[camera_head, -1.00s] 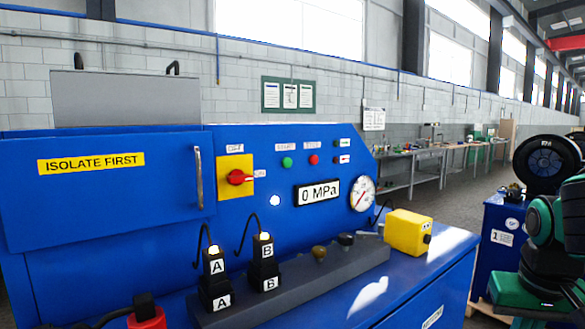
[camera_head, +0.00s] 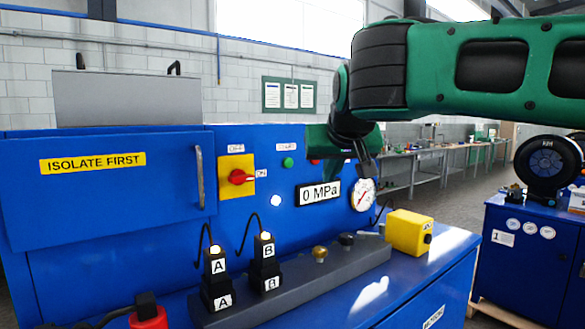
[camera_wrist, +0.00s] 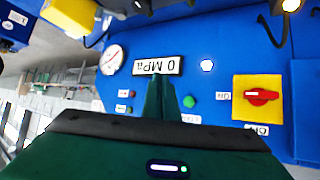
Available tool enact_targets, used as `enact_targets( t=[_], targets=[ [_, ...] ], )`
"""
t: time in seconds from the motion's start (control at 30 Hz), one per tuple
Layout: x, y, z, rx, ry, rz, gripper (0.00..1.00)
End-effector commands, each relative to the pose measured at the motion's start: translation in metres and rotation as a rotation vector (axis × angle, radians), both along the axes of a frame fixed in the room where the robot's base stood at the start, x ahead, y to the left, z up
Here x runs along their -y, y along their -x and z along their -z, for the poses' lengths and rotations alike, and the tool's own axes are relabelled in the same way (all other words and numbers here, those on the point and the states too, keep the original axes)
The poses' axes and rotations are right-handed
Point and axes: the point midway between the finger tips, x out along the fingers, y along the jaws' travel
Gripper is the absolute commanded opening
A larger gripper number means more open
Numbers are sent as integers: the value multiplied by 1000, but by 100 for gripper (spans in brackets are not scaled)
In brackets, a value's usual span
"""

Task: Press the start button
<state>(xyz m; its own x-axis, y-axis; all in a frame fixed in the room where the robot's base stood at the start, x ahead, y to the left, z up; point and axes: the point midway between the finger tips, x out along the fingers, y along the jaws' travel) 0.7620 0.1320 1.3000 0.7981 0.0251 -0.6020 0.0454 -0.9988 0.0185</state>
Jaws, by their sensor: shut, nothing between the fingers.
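The start button is a round green button (camera_head: 288,162) on the upright blue panel, below a small white label. In the wrist view the green button (camera_wrist: 189,101) shows just right of my fingers. My gripper (camera_wrist: 163,88) is shut and empty, its green fingers reaching towards the panel below the pressure display. In the head view my gripper's end is in front of the panel, right of the green button and above the display. I cannot tell how far the fingertips are from the panel.
A red rotary switch (camera_head: 238,177) on a yellow plate is left of the button. The "0 MPa" display (camera_head: 319,192) and a round gauge (camera_head: 363,194) are right. Black plugs A (camera_head: 215,265) and B (camera_head: 264,252) and a yellow box (camera_head: 408,232) stand on the bench below.

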Motion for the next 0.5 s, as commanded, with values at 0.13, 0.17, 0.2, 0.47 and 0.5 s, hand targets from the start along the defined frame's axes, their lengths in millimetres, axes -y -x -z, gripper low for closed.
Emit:
enact_targets(
  t=[0.13, 0.17, 0.2, 0.47, 0.5],
  targets=[
    [-14, 0, -10, 22, -7, -16, 0],
    [-15, 0, -11, 23, -7, -18, 0],
    [-16, 0, -11, 24, -7, -17, 0],
    [-15, 0, -10, 23, -8, -16, 0],
    [-15, -1, -10, 23, -8, -16, 0]
  ],
)
